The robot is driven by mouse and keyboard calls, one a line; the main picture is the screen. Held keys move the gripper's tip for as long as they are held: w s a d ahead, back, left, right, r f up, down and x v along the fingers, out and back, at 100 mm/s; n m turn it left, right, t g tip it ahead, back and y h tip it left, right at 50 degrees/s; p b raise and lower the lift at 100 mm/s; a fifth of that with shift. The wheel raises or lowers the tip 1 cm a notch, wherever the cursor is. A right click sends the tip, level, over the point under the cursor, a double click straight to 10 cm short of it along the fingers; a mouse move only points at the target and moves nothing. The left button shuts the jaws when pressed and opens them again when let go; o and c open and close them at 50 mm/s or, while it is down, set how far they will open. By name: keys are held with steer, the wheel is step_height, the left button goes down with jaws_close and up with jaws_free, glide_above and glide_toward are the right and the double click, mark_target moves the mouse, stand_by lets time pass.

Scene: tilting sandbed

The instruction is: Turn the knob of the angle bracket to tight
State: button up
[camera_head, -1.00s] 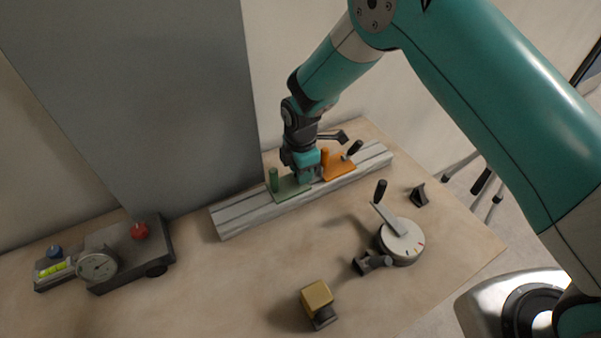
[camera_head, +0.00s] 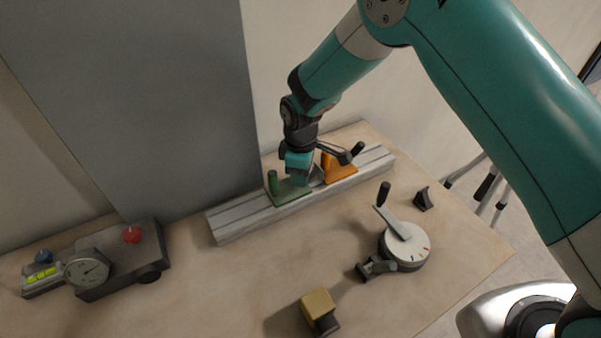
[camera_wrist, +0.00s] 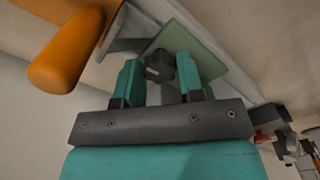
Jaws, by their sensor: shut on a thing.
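My gripper (camera_head: 299,180) is low over the rail, by the green plate (camera_head: 291,192) with its green post. In the wrist view its two teal fingers (camera_wrist: 160,76) are closed on a dark lobed knob (camera_wrist: 159,64), one finger on each side. The knob is hidden behind the fingers in the head view. A grey wedge-shaped piece, which looks like the angle bracket (camera_head: 317,175), stands between the green plate and the orange piece. Any tight mark is not visible.
The orange piece (camera_head: 338,168) with a dark handle is close right of my gripper on the grey rail (camera_head: 240,220). A crank dial (camera_head: 408,252), a yellow-topped block (camera_head: 318,302) and a gauge fixture (camera_head: 120,265) stand on the table. The table's middle is clear.

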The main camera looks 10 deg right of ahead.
stand_by(0.4)
steer(key=o, duration=0.9)
steer(key=shift+r, duration=0.1)
step_height(320, 180, up, 17)
steer(key=shift+r+b, duration=0.15)
steer(key=shift+b, duration=1.1)
